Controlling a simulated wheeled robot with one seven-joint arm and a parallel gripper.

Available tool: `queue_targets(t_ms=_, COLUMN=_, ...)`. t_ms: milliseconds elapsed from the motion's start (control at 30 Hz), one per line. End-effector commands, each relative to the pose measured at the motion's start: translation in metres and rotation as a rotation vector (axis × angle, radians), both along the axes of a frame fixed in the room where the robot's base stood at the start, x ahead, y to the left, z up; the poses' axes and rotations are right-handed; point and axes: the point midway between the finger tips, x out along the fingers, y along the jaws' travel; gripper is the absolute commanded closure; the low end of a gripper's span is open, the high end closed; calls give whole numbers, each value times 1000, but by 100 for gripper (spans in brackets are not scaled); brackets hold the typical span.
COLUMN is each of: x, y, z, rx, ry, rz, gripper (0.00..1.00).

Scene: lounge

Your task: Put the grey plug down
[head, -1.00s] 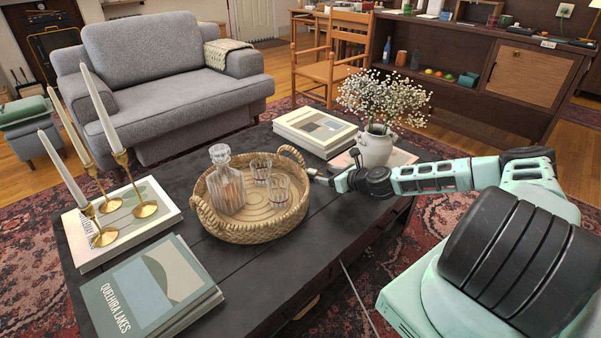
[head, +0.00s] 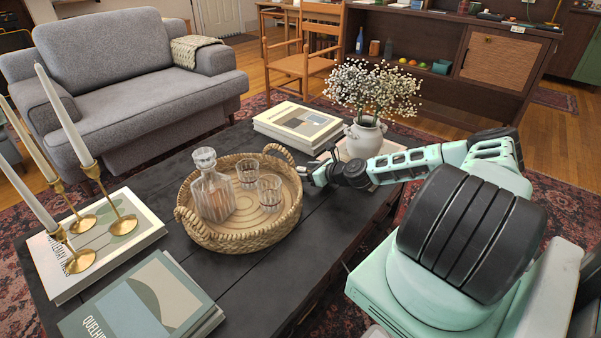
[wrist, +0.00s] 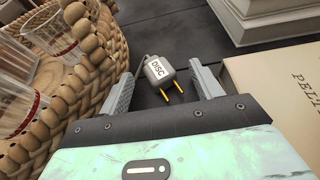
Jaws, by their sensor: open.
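The grey plug (wrist: 159,69) lies on the dark coffee table (head: 248,272) in the wrist view. It has two yellow-orange prongs pointing toward my gripper and a "DISC" label, and a bit of cord shows at its far end. My gripper (wrist: 161,75) is open, with one finger on each side of the plug and gaps visible between. In the head view, my gripper (head: 310,173) is low over the table, just right of the wicker tray (head: 246,240). The plug cannot be made out there.
The tray's beaded rim is close on the left in the wrist view; it holds a decanter (head: 211,190) and two glasses. A flower vase (head: 364,139), a stack of books (head: 298,126) and brass candlesticks (head: 122,222) stand around. Bare tabletop lies in front of the tray.

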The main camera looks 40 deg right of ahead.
Motion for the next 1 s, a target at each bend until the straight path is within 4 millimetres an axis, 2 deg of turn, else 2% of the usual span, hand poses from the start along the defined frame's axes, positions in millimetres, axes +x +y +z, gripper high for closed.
queue_targets(t_ms=33, x=0, y=0, z=0, rx=0, ry=0, rz=0, gripper=41)
queue_targets(t_ms=200, x=0, y=0, z=0, rx=0, ry=0, rz=0, gripper=88)
queue_targets(t_ms=233, x=0, y=0, z=0, rx=0, ry=0, rz=0, gripper=92)
queue_targets(t_ms=333, x=0, y=0, z=0, rx=0, ry=0, rz=0, gripper=92)
queue_targets(t_ms=367, x=0, y=0, z=0, rx=0, ry=0, rz=0, gripper=96)
queue_targets(t_ms=667, x=0, y=0, z=5, rx=0, ry=0, rz=0, gripper=96)
queue_targets(t_ms=867, x=1, y=0, z=29, rx=-1, ry=-2, rz=0, gripper=96)
queue_targets(t_ms=1000, x=0, y=0, z=58, rx=-2, ry=-1, rz=0, gripper=96)
